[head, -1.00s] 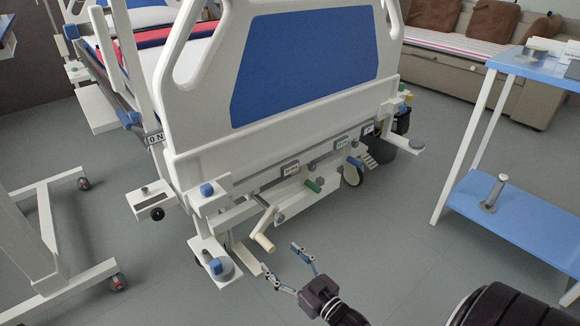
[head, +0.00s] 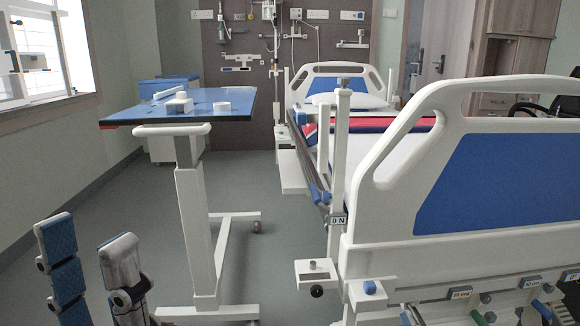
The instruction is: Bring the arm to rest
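My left gripper (head: 88,236) stands close to the camera at the lower left of the head view, its fingers pointing up. One finger shows a blue pad and the other a pale grey back. The fingertips are apart with nothing between them, so it is open and empty. The rest of that arm is cut off by the bottom edge. My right gripper is not in view.
A white-legged overbed table (head: 225,117) with a blue top stands beyond my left gripper, bearing small white items. A hospital bed (head: 390,258) fills the right side. Grey floor (head: 130,190) is clear left of the table. A window (head: 45,55) is at the far left.

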